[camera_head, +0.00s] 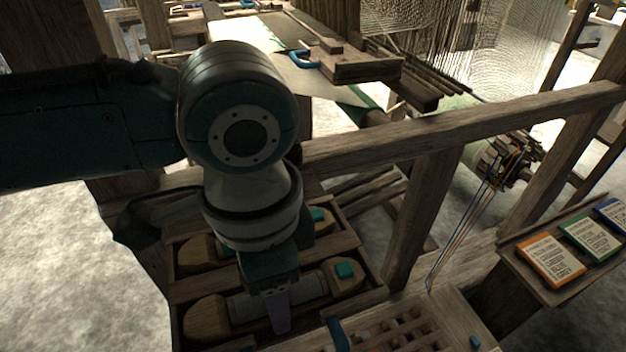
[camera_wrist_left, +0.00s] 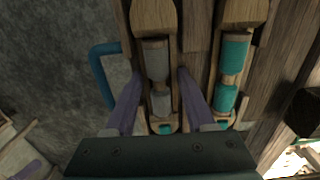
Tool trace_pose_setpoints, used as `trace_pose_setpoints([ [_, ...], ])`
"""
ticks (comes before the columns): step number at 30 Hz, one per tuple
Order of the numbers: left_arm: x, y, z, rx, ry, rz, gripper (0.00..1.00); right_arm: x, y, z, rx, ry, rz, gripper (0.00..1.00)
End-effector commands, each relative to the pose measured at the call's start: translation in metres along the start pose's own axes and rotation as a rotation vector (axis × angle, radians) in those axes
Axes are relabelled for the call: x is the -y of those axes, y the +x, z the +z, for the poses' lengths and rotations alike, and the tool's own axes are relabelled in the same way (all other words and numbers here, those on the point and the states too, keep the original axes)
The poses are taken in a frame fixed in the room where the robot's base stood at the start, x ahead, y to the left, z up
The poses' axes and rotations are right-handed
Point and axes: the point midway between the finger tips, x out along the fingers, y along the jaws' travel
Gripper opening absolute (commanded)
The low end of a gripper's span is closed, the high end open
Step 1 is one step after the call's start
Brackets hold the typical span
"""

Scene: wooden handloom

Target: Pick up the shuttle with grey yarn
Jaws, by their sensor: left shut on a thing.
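The shuttle with grey yarn (camera_head: 310,287) lies in the nearer slot of a wooden tray (camera_head: 371,272). It has pale wooden ends, a grey winding and a teal tab. In the left wrist view the grey shuttle (camera_wrist_left: 156,62) runs between the two purple fingers of my left gripper (camera_wrist_left: 158,80). My left gripper (camera_head: 277,306) reaches down from above, shut across the shuttle's middle, and partly hides it. The shuttle still appears to be in its slot.
A second shuttle with teal yarn (camera_wrist_left: 232,68) lies in the neighbouring slot, close beside my finger. A blue handle (camera_wrist_left: 98,72) stands at the tray's side. A loom beam (camera_head: 460,128) crosses behind.

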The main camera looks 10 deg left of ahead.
Motion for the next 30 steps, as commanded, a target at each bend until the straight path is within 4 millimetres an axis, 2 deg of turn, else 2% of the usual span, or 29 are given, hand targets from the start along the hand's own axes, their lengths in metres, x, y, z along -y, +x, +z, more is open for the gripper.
trace_pose_setpoints([
  [10,0.000,-0.003,0.000,-0.001,0.000,0.000,0.00,0.000,-0.001,-0.001,-0.001,0.001,0.000,0.90],
  [16,0.000,-0.022,-0.001,-0.003,0.000,0.000,0.00,0.000,-0.006,-0.002,-0.001,0.001,0.000,0.90],
  [20,0.001,-0.051,-0.001,-0.005,0.001,-0.003,0.00,0.000,-0.012,-0.004,-0.001,0.001,0.000,0.90],
  [30,0.001,-0.150,-0.001,-0.006,0.002,-0.003,0.00,-0.001,-0.027,-0.009,-0.001,0.001,0.000,0.90],
])
